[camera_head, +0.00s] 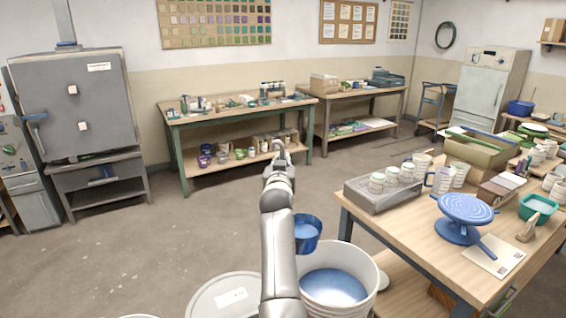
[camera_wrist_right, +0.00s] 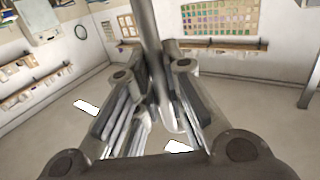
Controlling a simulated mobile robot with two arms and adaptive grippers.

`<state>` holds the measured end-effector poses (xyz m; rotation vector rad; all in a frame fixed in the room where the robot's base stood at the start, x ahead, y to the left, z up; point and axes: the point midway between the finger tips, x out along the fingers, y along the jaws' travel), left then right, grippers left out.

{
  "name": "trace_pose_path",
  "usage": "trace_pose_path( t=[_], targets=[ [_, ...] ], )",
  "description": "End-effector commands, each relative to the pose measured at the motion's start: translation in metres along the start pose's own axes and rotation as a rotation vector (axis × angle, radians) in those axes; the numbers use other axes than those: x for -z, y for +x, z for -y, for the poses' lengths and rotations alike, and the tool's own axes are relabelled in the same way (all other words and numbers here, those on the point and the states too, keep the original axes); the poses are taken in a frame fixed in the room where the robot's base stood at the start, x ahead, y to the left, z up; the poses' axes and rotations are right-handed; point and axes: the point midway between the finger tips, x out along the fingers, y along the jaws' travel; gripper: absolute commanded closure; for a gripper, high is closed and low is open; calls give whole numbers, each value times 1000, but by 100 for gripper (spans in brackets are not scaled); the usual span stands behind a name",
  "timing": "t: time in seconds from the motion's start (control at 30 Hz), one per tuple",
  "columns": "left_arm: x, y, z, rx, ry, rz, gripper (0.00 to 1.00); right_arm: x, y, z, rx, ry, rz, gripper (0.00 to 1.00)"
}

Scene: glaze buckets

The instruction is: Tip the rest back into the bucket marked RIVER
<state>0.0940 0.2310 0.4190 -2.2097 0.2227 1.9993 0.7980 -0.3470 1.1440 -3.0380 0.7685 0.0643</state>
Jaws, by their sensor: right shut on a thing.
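A blue dipper cup (camera_head: 307,232) with paler blue glaze inside hangs above an open white bucket (camera_head: 372,275). The bucket holds blue glaze (camera_head: 334,286); no name shows on its visible side. My right gripper (camera_head: 281,150) is at the far end of my arm in the head view. In the right wrist view my right gripper (camera_wrist_right: 160,118) is shut on a grey handle (camera_wrist_right: 148,35). The handle appears to belong to the dipper, but my arm hides where they join. The cup looks roughly upright. My left gripper is out of view.
A wooden worktable (camera_head: 400,228) on the right carries a grey tray (camera_head: 384,195), cups and a blue turntable (camera_head: 466,208). The floor to the left is clear.

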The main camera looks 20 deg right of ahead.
Motion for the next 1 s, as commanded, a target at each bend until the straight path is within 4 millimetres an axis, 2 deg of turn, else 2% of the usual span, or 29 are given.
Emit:
trace_pose_path(
  t=[0.2, 0.43, 0.5, 0.6, 1.0],
  targets=[
    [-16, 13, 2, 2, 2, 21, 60, -16, 1, 0, 0, -1, -7, 100],
    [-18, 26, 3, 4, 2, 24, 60, -34, 2, 0, 0, -2, -7, 100],
    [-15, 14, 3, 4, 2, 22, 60, -25, 0, -5, -1, 18, -15, 100],
    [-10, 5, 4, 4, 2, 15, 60, -21, -3, -12, 1, 52, -27, 100],
    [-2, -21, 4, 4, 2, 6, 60, -11, -13, -41, 6, 184, -73, 100]
  ],
)
